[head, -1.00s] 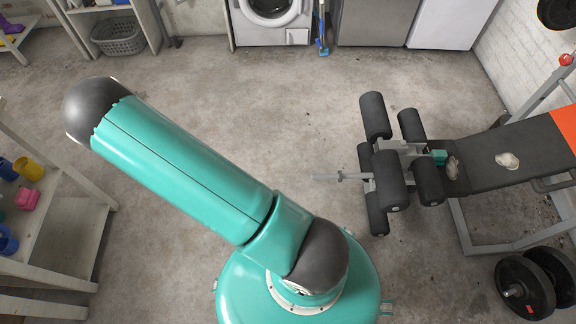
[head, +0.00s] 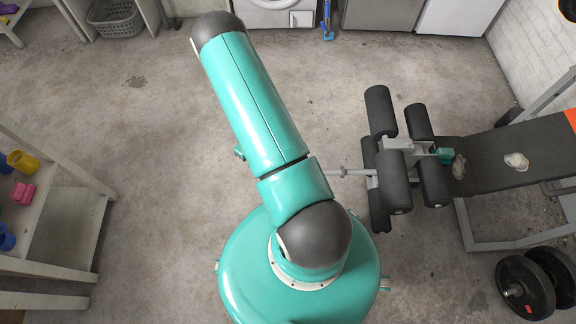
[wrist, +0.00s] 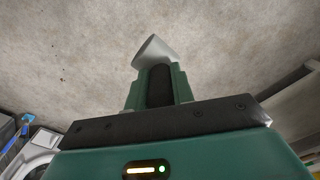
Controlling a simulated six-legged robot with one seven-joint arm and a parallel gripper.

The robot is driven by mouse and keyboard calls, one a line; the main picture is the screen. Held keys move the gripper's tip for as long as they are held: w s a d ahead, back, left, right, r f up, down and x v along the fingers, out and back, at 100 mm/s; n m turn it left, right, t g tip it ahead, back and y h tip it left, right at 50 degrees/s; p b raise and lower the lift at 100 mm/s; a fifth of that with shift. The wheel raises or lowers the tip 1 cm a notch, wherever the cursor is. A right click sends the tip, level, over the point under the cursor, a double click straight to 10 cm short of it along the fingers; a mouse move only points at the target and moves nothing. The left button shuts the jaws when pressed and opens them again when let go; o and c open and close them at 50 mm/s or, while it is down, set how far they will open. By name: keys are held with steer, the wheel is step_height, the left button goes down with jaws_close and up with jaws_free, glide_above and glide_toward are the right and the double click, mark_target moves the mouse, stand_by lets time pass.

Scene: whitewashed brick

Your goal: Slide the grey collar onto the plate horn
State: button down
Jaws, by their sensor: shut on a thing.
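My gripper (wrist: 159,84) shows in the wrist view, shut on a pale grey piece that looks like the grey collar (wrist: 152,50). The collar sticks out past the fingertips and is tilted in the picture, with concrete floor behind it. Its hole cannot be made out. In the head view my gripper and the collar are out of sight. The plate horn (head: 348,172) is the thin metal bar pointing left from the bench's leg rollers. Its left end lies close beside my arm in the picture, and nothing is seen on it. The horn is not visible in the wrist view.
The weight bench (head: 490,158) with black foam rollers (head: 396,180) stands at right, with weight plates (head: 525,285) below it. A wooden shelf (head: 75,235) with coloured cups is at left. Appliances line the back. Open floor lies between shelf and bench.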

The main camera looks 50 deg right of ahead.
steer(key=s+d+f, duration=0.7)
steer(key=s+d, duration=0.1)
steer(key=s, duration=0.3)
steer(key=shift+s, duration=0.2)
steer(key=shift+f, duration=0.1)
steer(key=shift+s+d, duration=1.75)
steer(key=shift+s, duration=0.3)
steer(key=shift+s+d, duration=0.1)
steer(key=shift+d, duration=0.05)
steer(key=shift+s+d, duration=1.4)
steer(key=shift+s, duration=0.25)
steer(key=shift+s+d, duration=1.45)
steer(key=shift+s, duration=0.15)
steer(key=shift+s+d, duration=1.4)
steer(key=shift+s, duration=0.25)
steer(key=c, duration=1.1)
jaws_free()
